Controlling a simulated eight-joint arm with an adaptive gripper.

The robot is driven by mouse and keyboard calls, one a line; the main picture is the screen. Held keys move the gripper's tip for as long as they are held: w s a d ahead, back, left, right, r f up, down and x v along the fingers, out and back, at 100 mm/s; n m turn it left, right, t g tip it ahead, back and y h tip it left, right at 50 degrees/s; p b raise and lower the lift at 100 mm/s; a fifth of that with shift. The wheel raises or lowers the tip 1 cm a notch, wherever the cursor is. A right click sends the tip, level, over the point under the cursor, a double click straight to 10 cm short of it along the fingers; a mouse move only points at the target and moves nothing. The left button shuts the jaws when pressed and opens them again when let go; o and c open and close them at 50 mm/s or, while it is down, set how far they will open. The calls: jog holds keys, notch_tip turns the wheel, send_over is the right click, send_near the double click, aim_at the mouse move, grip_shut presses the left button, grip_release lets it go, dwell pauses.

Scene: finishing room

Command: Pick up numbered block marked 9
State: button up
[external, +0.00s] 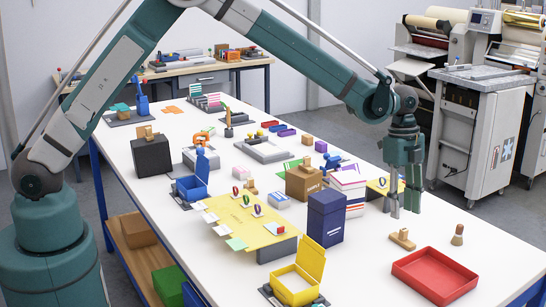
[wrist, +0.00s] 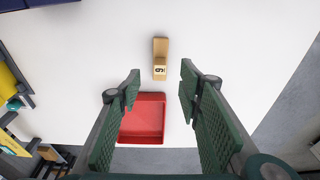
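A small wooden block (wrist: 160,72) stands out on the white table in the wrist view, between and beyond my fingertips. It is tan and oblong, with a pale face bearing a dark mark that looks like a 9 or a 6, turned sideways. In the external view, a wooden piece with a flat base and a raised part (external: 402,239) lies below my gripper (external: 404,210) and appears to be the same block. My gripper, also in the wrist view (wrist: 160,88), is open and empty, pointing down above the table, with its fingers apart and clear of the block.
A red tray (external: 398,270) lies close by, also in the wrist view (wrist: 126,137). A small brown-and-tan piece (external: 457,235) stands to the right. A dark blue box (external: 326,218) and an open yellow box (external: 294,289) stand to the left.

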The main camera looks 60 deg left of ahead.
aim_at(404, 229)
jog(key=shift+d+f, duration=0.25)
jog(key=shift+f, duration=0.1)
jog(key=shift+d+f, duration=0.15)
jog(key=shift+f, duration=1.1)
jog(key=shift+d+f, duration=0.2)
jog(key=shift+f, duration=1.1)
jog(key=shift+d+f, duration=0.15)
jog(key=shift+f, duration=1.15)
jog(key=c, duration=0.9)
